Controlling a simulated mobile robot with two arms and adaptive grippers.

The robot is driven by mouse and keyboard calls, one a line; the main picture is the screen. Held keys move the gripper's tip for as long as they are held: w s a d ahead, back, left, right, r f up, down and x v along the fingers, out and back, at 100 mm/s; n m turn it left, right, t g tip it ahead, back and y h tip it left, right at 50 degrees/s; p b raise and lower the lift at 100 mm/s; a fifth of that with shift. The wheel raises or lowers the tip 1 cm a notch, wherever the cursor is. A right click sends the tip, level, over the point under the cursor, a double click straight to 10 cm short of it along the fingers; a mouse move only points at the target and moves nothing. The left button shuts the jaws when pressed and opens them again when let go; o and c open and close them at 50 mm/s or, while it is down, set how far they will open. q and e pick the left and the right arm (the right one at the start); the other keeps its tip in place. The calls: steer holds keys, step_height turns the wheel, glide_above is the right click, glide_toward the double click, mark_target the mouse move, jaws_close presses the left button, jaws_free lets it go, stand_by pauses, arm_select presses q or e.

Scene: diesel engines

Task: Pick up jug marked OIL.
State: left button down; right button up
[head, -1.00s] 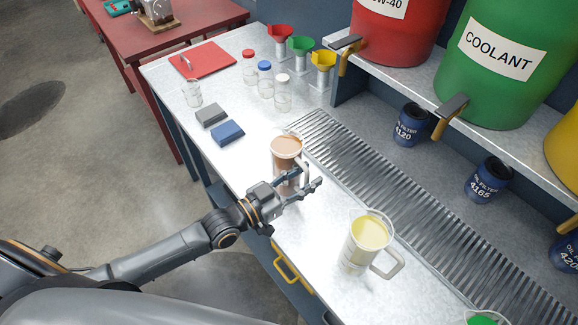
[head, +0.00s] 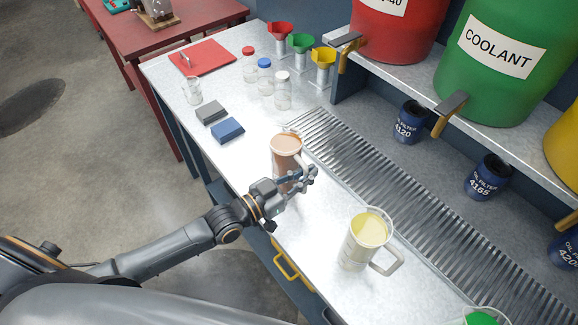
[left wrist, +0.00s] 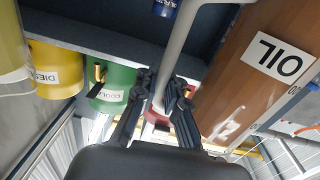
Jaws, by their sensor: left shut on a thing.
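The jug marked OIL (head: 286,151) holds brown liquid and stands upright on the metal bench in the head view. In the left wrist view its brown side (left wrist: 245,85) fills the right, with an upside-down OIL label. My left gripper (head: 308,177) is at the near right side of the jug. In the left wrist view its two dark fingers (left wrist: 160,95) are shut on the jug's pale handle (left wrist: 180,50). The lower part of the jug is partly hidden behind the gripper in the head view. My right gripper is not in view.
A jug of yellow liquid (head: 368,232) stands to the right, and a green one (head: 481,318) at the bottom edge. A slatted drain grate (head: 400,215) lies behind. Blue (head: 227,130) and grey (head: 211,112) blocks lie left. Shelf drums (head: 500,55) stand at the upper right.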

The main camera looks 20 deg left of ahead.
arm_select(q)
steer(key=shift+r, duration=0.3)
steer(key=shift+r, duration=1.5)
steer(key=s+d+r, duration=0.1)
steer(key=s+r, duration=0.8)
steer(key=s, duration=0.4)
steer(key=shift+s+d+r, duration=0.35)
steer(key=shift+d, duration=0.05)
